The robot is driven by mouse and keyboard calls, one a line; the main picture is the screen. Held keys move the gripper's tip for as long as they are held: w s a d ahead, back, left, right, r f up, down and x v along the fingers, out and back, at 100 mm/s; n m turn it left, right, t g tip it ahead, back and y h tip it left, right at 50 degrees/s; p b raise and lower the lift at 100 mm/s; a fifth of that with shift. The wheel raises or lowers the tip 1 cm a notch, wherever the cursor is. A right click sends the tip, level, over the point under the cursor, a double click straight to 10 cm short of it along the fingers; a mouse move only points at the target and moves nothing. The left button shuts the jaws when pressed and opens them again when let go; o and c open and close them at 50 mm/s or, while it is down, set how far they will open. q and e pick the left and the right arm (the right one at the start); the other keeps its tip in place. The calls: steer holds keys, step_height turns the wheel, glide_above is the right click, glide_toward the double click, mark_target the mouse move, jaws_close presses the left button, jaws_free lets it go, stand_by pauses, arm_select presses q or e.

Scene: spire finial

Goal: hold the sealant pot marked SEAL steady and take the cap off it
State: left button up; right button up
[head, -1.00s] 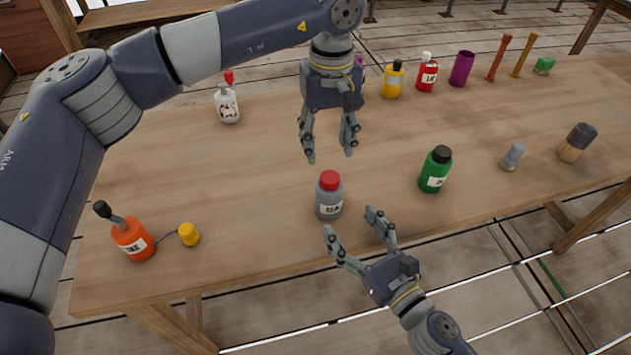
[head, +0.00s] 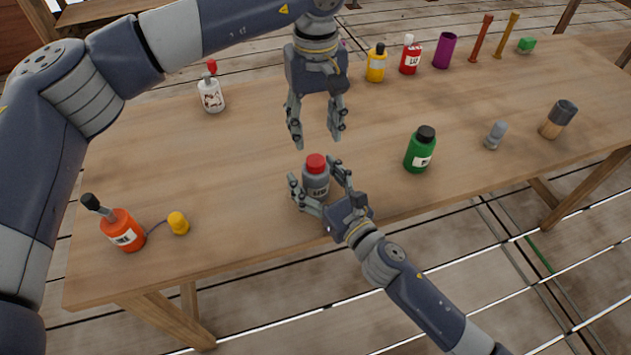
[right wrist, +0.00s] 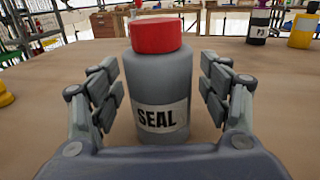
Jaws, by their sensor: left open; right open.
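The sealant pot (head: 316,182) is a grey bottle with a red cap (head: 316,163), upright on the table near its front edge. In the right wrist view the pot (right wrist: 160,85) shows its SEAL label, with the red cap (right wrist: 155,35) on top. My right gripper (head: 320,180) is open, with one finger on each side of the pot's body; gaps show between the fingers and the pot in the right wrist view. My left gripper (head: 316,145) is open and empty, above and behind the pot, pointing down.
On the wooden table (head: 240,150) a green bottle (head: 420,149) stands to the right. An orange bottle (head: 121,230) and a yellow cap-like piece (head: 178,223) are at front left. A white bottle (head: 211,95) is at back left; yellow (head: 376,65) and red (head: 410,57) bottles are behind.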

mark_target(315, 160)
jaws_close()
arm_select(q)
steer(key=m, duration=0.3)
steer(key=shift+m, duration=0.4)
steer(key=shift+f+m, duration=0.1)
steer(key=shift+m, duration=0.2)
steer(key=shift+f, duration=3.9)
steer(key=c, duration=1.1)
steer(key=shift+c, duration=0.2)
steer(key=shift+a, duration=0.1)
